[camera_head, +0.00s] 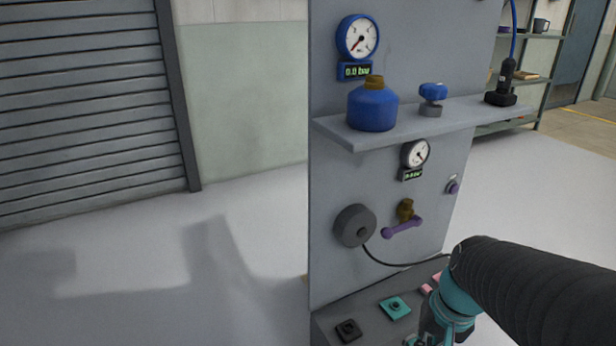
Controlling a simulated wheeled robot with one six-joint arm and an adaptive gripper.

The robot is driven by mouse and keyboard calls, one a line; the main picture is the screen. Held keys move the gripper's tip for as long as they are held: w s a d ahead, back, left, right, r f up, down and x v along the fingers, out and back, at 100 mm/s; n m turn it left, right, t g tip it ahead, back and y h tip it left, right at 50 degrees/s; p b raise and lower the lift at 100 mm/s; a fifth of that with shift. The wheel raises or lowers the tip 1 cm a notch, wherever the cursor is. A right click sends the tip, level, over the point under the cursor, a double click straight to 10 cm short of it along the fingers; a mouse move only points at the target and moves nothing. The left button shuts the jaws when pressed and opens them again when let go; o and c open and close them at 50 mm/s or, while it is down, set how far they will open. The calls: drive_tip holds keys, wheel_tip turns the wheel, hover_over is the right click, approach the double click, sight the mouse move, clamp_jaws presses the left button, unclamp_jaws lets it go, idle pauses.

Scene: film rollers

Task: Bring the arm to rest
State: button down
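My arm (530,288) reaches in from the right edge, with a black ribbed sleeve and a teal joint near its end. The arm's lower end (447,318) hangs at the bottom edge of the picture, in front of the dark ledge of the grey panel. My gripper's fingertips are cut off below the frame, so whether it is open or holds something cannot be seen.
The grey panel (335,255) carries a shelf (455,118) with a blue bottle (372,108), a blue-knobbed valve (432,98) and a black tool (503,88). Floor at left is clear.

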drive_tip(key=s+a+r+n+t+p, duration=0.1)
drive_tip(key=a+r+n+t, duration=0.1)
drive_tip(key=r, duration=0.5)
drive_tip(key=s+a+r+n+t+h+p, duration=0.1)
drive_tip(key=s+a+r+n+t+p, duration=0.1)
drive_tip(key=r, duration=0.4)
drive_tip(key=shift+a+r+p, duration=0.25)
drive_tip(key=shift+r+p, duration=0.05)
drive_tip(key=shift+r, duration=0.1)
